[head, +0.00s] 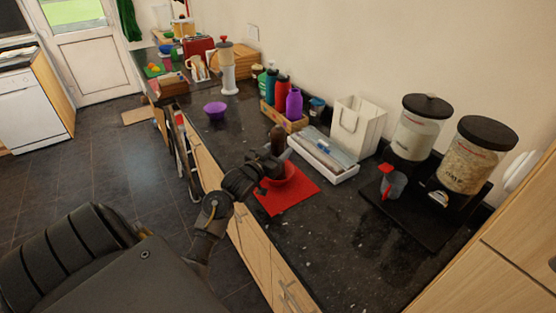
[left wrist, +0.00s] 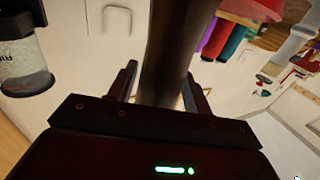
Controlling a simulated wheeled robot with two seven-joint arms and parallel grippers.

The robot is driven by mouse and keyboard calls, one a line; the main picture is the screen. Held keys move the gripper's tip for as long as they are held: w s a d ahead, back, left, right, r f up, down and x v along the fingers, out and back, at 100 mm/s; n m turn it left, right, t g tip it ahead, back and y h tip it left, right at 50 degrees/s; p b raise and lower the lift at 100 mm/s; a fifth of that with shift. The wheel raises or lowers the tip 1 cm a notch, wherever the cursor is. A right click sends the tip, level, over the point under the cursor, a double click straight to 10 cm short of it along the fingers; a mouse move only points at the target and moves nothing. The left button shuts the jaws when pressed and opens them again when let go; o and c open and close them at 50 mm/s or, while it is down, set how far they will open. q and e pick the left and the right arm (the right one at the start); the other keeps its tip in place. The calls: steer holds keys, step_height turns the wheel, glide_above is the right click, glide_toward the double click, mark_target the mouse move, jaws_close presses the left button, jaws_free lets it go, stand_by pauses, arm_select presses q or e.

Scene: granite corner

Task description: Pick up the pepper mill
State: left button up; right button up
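In the left wrist view the mill (left wrist: 168,50) passes as a dark column between the two fingers (left wrist: 160,80). The fingers stand on either side of it, with a sliver of pale background beside the left one. Whether the mill's foot touches the counter is hidden. My right gripper is out of view.
A white tray (head: 322,160), a crate of bottles (head: 292,122) and a white bin (head: 357,125) stand behind. Cereal dispensers (head: 470,160) stand at right. A purple bowl (head: 215,110) lies farther left; the counter around it is clear.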

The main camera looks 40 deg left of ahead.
arm_select(q)
steer(key=c, duration=0.8)
